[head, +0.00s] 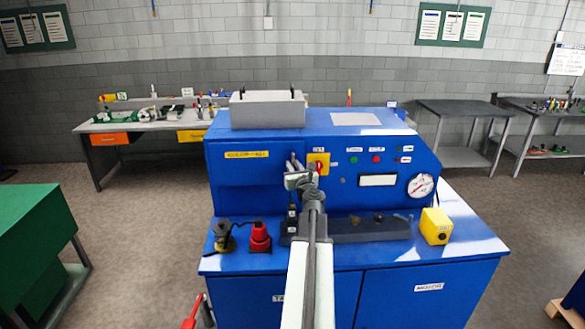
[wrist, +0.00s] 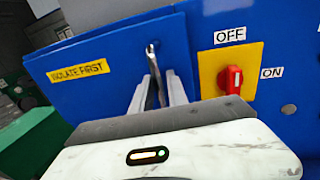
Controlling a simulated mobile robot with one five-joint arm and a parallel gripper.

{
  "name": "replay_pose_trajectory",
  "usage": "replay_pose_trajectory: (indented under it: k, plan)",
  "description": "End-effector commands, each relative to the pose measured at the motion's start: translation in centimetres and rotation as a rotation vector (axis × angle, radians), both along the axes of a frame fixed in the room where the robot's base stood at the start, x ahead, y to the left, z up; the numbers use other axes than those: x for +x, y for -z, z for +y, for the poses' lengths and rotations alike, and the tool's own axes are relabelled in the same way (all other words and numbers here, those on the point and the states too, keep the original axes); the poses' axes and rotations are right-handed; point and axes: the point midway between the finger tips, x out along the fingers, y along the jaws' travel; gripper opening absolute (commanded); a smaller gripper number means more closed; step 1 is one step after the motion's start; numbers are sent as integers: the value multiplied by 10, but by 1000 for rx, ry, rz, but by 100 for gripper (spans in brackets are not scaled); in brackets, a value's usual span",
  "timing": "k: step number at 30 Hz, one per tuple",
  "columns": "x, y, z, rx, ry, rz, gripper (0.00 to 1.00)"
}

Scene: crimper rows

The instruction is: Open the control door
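The control door is a blue panel (head: 245,180) on the left of the blue machine's front, with a yellow "ISOLATE FIRST" label. It fills the upper left of the wrist view (wrist: 105,95). A slim metal handle (wrist: 151,58) stands near its right edge. My gripper (wrist: 159,80) is at this handle, one finger on each side. Whether the fingers press on it is unclear. In the head view my gripper (head: 295,164) is at the door's right edge. The red rotary switch (wrist: 231,80) on a yellow plate stands upright, towards the OFF label. The door looks closed or nearly so.
The machine's bench holds a red-and-black tool (head: 260,238) at left and a yellow box (head: 436,226) at right. A gauge (head: 421,186) and buttons are on the panel right of the switch. A green cabinet (head: 35,240) stands at the left, with open floor between.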

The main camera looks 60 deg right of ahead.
Motion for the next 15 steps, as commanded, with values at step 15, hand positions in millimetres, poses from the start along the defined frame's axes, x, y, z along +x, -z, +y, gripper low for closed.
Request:
replay_pose_trajectory:
  k: [15]
  plan:
    - [-1, 0, 0, -1, 1, 1, 0]
